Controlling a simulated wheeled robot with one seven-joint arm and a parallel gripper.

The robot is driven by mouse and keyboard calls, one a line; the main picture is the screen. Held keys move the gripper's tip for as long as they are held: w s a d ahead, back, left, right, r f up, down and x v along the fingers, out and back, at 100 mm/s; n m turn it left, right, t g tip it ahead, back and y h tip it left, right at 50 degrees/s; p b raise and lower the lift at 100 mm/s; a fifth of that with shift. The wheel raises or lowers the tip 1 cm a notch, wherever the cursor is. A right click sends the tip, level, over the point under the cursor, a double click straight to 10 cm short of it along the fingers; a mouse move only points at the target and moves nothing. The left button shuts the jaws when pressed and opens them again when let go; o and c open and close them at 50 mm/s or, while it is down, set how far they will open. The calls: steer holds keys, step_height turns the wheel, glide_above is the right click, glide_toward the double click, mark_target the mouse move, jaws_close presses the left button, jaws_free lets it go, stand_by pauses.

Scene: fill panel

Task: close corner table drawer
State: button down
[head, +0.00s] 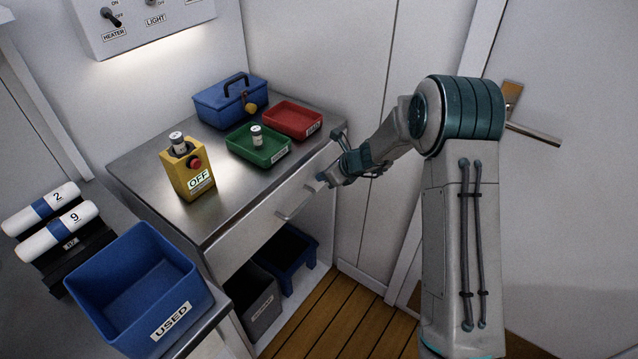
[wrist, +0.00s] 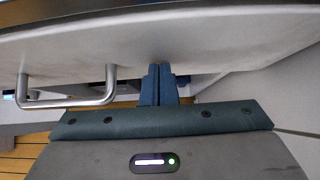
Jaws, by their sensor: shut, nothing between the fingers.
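The corner table (head: 225,195) has a metal top and a pale drawer (head: 252,232) under its front edge. The drawer front looks flush or nearly flush with the table; a small gap is hard to rule out. Its bar handle (head: 297,203) shows at the middle of the front, and also at left in the wrist view (wrist: 65,102). My gripper (head: 322,179) is shut and empty, at the right part of the drawer front, right of the handle. In the wrist view its fingertips (wrist: 160,70) point at the pale front, touching or very close; I cannot tell which.
On the table stand a blue toolbox (head: 231,100), a red tray (head: 292,120), a green tray (head: 258,145) and a yellow OFF box (head: 188,168). A blue USED bin (head: 138,290) stands front left. A door handle (head: 533,133) is at right.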

steer(key=shift+w+a+r, duration=0.1)
steer(key=shift+w+a, duration=0.2)
steer(key=shift+a, duration=0.2)
steer(key=shift+a, duration=0.15)
steer(key=s+d+r, duration=0.6)
steer(key=d+r, duration=0.1)
steer(key=d, duration=0.3)
steer(key=s+d+r+n+g+h+p, duration=0.2)
steer(key=s+r+n+p, duration=0.1)
steer(key=s+r+n, duration=0.95)
steer(key=s+d+r+n+h+p, duration=0.1)
steer(key=s+d+n+h, duration=0.1)
steer(key=s, duration=0.4)
steer(key=s+d+r+n+h+p, duration=0.1)
steer(key=s+d+r+n+h, duration=0.1)
steer(key=s+d+n, duration=0.2)
steer(key=s+d+r+n+h+p, duration=0.1)
steer(key=s+d+r+n, duration=0.1)
steer(key=s+n, duration=0.3)
steer(key=s+d, duration=0.1)
steer(key=s, duration=0.2)
steer(key=shift+d+n+h, duration=0.15)
steer(key=shift+n+h, duration=0.2)
steer(key=shift+h, duration=0.05)
